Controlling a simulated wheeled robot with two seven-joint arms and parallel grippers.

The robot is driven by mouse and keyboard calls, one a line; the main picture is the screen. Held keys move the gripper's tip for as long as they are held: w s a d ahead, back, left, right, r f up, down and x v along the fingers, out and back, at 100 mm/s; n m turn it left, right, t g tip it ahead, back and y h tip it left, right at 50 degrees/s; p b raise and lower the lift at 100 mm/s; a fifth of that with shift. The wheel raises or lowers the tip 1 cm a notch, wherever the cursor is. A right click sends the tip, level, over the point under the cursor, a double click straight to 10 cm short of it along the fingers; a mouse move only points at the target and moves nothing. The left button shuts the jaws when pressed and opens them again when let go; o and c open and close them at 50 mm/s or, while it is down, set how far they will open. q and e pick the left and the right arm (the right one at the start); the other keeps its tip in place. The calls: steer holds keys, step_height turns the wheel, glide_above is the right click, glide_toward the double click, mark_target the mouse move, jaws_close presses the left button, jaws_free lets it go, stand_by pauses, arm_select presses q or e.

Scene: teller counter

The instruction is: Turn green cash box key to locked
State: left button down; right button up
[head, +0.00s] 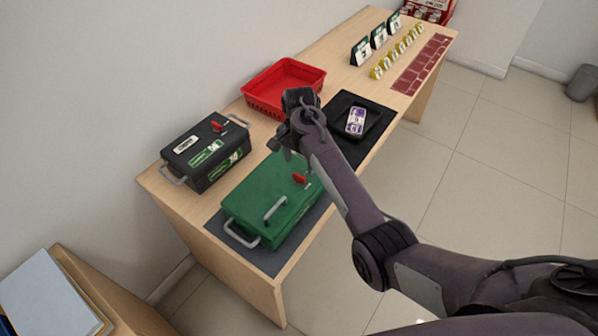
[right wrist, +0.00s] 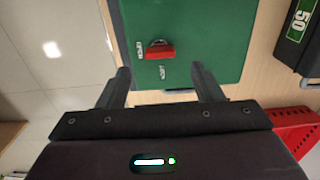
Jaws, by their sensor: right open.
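The green cash box (head: 268,195) sits closed on a dark mat at the near end of the counter, with a grey handle on its lid. Its red key (head: 299,178) stands on the lid near the right side. In the right wrist view the red key (right wrist: 160,50) lies crosswise between two small white labels on the green lid (right wrist: 200,25), too small to read surely. My right gripper (head: 287,150) is above the far edge of the green box. In the wrist view its two fingers (right wrist: 162,85) are apart and empty, with the key beyond the tips. My left gripper is not in view.
A black cash box (head: 206,150) with its own red key stands behind the green one. A red basket (head: 284,86) and a black tray (head: 352,121) with a purple bundle lie further along. Number signs (head: 379,37) stand at the far end. Open floor lies to the right.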

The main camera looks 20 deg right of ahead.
mark_target(299, 176)
step_height(299, 176, down, 6)
steer(key=shift+r+p, duration=0.1)
steer(key=shift+p, duration=0.2)
steer(key=c, duration=1)
